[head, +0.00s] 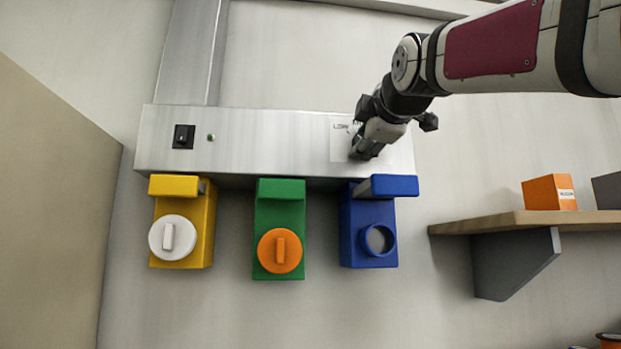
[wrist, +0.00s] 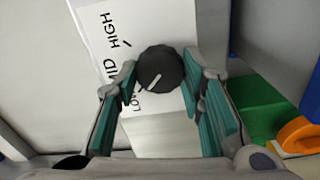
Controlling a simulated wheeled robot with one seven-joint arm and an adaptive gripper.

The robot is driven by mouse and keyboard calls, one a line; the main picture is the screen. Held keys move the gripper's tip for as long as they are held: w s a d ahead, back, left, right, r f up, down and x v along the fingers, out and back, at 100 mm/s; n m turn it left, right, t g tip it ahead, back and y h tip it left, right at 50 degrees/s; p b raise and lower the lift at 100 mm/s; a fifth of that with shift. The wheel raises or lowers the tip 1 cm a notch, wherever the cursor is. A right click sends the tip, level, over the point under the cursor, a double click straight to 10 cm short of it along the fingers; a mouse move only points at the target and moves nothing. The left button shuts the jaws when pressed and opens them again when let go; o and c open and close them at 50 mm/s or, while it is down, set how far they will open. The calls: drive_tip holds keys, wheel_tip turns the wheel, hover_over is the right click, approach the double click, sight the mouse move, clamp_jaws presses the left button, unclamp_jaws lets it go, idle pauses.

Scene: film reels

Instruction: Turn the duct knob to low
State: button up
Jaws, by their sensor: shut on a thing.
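The duct knob (wrist: 160,68) is a round black dial on a white label plate (wrist: 92,22) marked HIGH, MID and LOW. Its white pointer line slants down and left, roughly toward LOW; part of that lettering is close to my left finger. My gripper (wrist: 159,82) has its green-padded fingers on either side of the knob and is shut on it. In the head view my gripper (head: 365,150) is against the right part of the silver duct box (head: 265,145) and hides the knob. The plate (head: 337,148) shows there with LOW readable.
Below the box hang a yellow unit (head: 204,228) with a white dial, a green unit (head: 280,215) with an orange dial, and a blue unit (head: 360,212). A black switch (head: 184,136) is at the box's left. A shelf (head: 500,222) with an orange box (head: 549,192) is right.

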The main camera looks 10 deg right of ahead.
drive_tip(key=o, duration=1.1)
drive_tip(key=shift+o, duration=0.2)
drive_tip(key=s, duration=1.2)
drive_tip(key=shift+f, duration=0.15)
drive_tip(key=s+f+m+g, duration=0.3)
drive_tip(key=f+m, duration=0.1)
drive_tip(key=f, duration=0.8)
drive_tip(key=s+f+m+g, duration=0.2)
drive_tip(key=f+m+g, duration=0.1)
drive_tip(key=f, duration=1)
drive_tip(key=s+f+m+g, duration=0.3)
drive_tip(key=f+m, duration=0.1)
drive_tip(key=f, duration=0.8)
drive_tip(key=s+f+m+g, duration=0.1)
drive_tip(key=s+f+m, duration=0.1)
drive_tip(key=s+f, duration=0.2)
drive_tip(key=s+f+m+g, duration=0.2)
drive_tip(key=s+f+m, duration=0.1)
drive_tip(key=f, duration=0.7)
drive_tip(key=shift+s+d+f+g, duration=0.2)
drive_tip(key=shift+s+f+g, duration=0.1)
drive_tip(key=shift+s, duration=0.55)
